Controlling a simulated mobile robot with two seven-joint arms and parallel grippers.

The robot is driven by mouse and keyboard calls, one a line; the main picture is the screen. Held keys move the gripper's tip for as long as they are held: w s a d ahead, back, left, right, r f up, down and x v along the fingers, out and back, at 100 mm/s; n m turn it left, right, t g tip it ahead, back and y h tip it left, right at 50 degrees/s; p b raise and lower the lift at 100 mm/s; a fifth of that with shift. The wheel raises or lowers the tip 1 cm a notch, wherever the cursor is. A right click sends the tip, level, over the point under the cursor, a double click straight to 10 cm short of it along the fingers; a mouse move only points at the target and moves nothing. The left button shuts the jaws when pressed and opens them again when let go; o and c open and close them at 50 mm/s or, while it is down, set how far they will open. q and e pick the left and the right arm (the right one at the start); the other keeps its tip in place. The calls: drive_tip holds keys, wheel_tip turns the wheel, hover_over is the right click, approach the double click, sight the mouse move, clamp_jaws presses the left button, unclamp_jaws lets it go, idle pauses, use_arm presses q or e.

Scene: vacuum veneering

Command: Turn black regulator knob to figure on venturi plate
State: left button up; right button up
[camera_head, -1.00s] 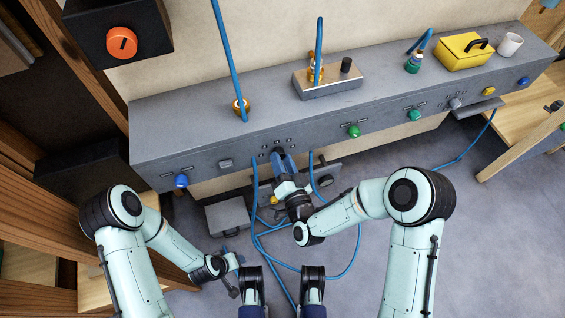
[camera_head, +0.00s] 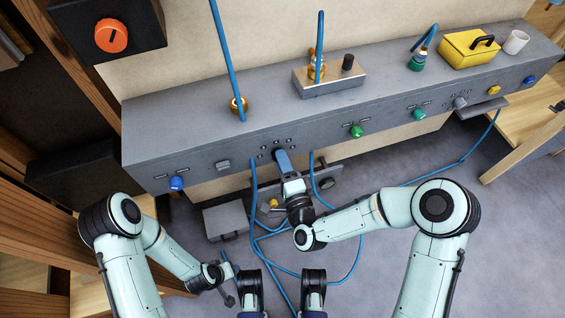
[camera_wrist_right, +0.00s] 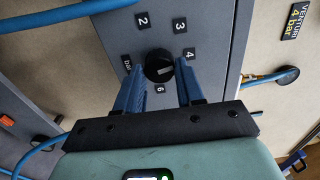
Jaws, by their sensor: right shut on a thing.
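The black regulator knob (camera_wrist_right: 158,67) sits on the grey front panel in the right wrist view, ringed by labels 2, 3, 4, 6 and bar. A pale mark shows on its face; which figure it points at is hard to tell. My right gripper (camera_wrist_right: 160,72) is shut on the knob, a blue finger on each side. The black venturi plate (camera_wrist_right: 297,20) reads "VENTURI 4 bar". My left gripper (camera_head: 228,275) is low at the left, away from the panel; its jaws are unclear.
The grey bench box (camera_head: 330,110) carries a metal block (camera_head: 330,80), a yellow box (camera_head: 467,50) and a white cup (camera_head: 516,42). Blue hoses (camera_head: 357,240) loop below near my right arm. A grey case (camera_head: 226,218) stands on the floor.

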use_arm(q)
drive_tip(key=shift+s+f, duration=0.1)
drive_tip(key=shift+s, duration=0.05)
use_arm(e)
drive_tip(key=shift+m, duration=0.8)
drive_tip(key=o, duration=1)
drive_tip(key=shift+o, duration=0.2)
drive_tip(key=shift+s, duration=0.1)
use_arm(q)
drive_tip(key=s+d+r+g+p, duration=0.1)
drive_tip(key=s+d+r+p, duration=0.1)
drive_tip(key=s+r+p, duration=0.1)
drive_tip(key=s+d+r+m+h+p, duration=0.1)
drive_tip(key=s+d+r+p, duration=0.2)
drive_tip(key=r, duration=0.4)
drive_tip(key=shift+s+g+h+p, duration=0.2)
drive_tip(key=shift+g+h+p, duration=0.15)
drive_tip(key=shift+p, duration=0.5)
use_arm(e)
drive_tip(key=v, duration=1.3)
